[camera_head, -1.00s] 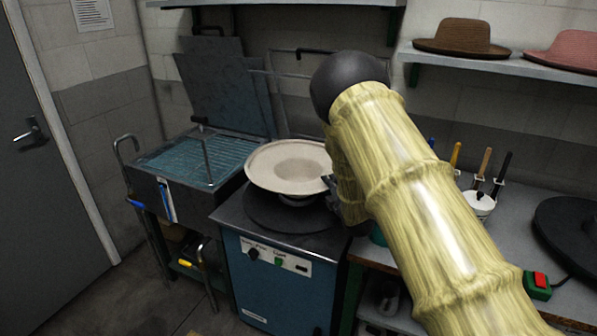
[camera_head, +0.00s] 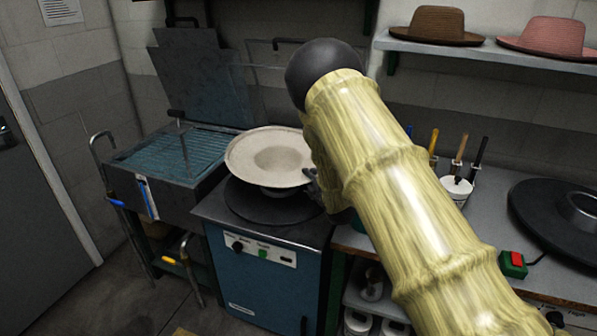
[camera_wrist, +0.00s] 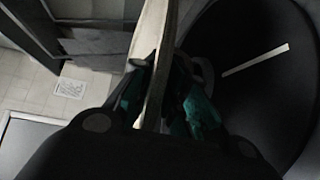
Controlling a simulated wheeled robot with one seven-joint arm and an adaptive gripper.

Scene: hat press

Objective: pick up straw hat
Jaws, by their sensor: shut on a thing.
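The straw hat (camera_head: 272,158) is pale cream with a wide round brim. It is tilted and held up above the round black plate of the blue machine. My gripper (camera_head: 313,184) is at the right edge of the brim, partly hidden behind my arm. In the wrist view the gripper (camera_wrist: 158,92) is shut on the brim, which shows as a thin pale edge (camera_wrist: 152,30) between the fingers. Most of the hat is out of the wrist view.
The blue machine (camera_head: 265,272) stands below the hat, with a steam table (camera_head: 170,165) to its left. A bench at right holds a black round block (camera_head: 545,215), a white cup of tools (camera_head: 456,190) and a red button box (camera_head: 513,263). Brown (camera_head: 437,25) and pink (camera_head: 547,37) hats sit on a shelf.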

